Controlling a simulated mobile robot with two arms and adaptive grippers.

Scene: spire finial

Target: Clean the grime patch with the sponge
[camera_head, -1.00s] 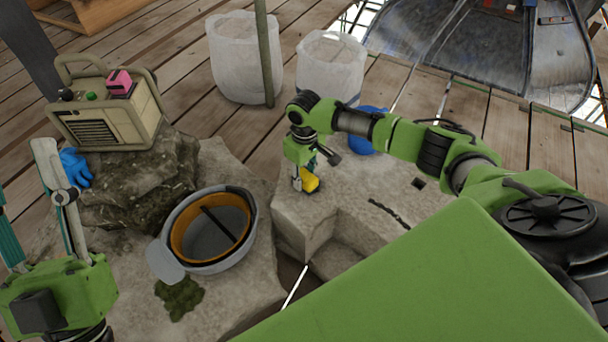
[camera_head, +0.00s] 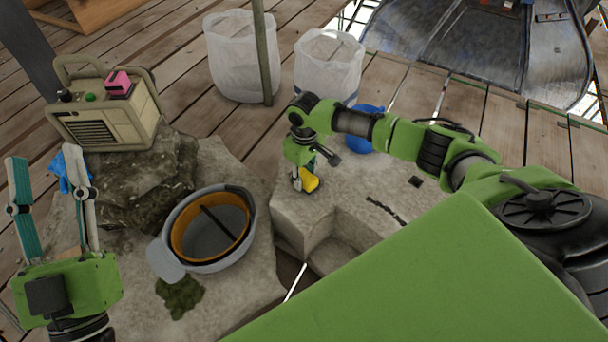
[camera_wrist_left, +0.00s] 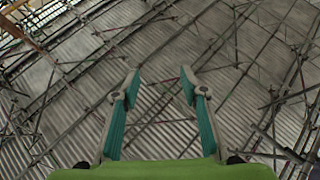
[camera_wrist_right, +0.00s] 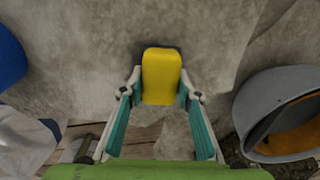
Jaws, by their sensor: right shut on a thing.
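The yellow sponge (camera_head: 309,180) is held at the tips of my right gripper (camera_head: 302,178), over the pale stone block. In the right wrist view the sponge (camera_wrist_right: 161,76) sits between the two fingertips (camera_wrist_right: 161,92), close to the stone; I cannot tell whether it touches. A dark green, ragged patch (camera_head: 180,296) lies on the stone slab in front of the hard hat. A dark wavy mark (camera_head: 385,211) runs on the stone block to the right of the sponge. I cannot tell which is the grime. My left gripper (camera_head: 45,155) is open and empty at the left, fingers pointing up.
An upturned grey hard hat (camera_head: 162,260) lies on the slab. A beige machine (camera_head: 100,122) with a pink item (camera_head: 118,83) stands on a rock (camera_head: 148,190), a blue glove (camera_head: 70,170) beside it. White bags (camera_head: 238,60), a pole (camera_head: 263,50) and a blue object (camera_head: 366,130) stand behind.

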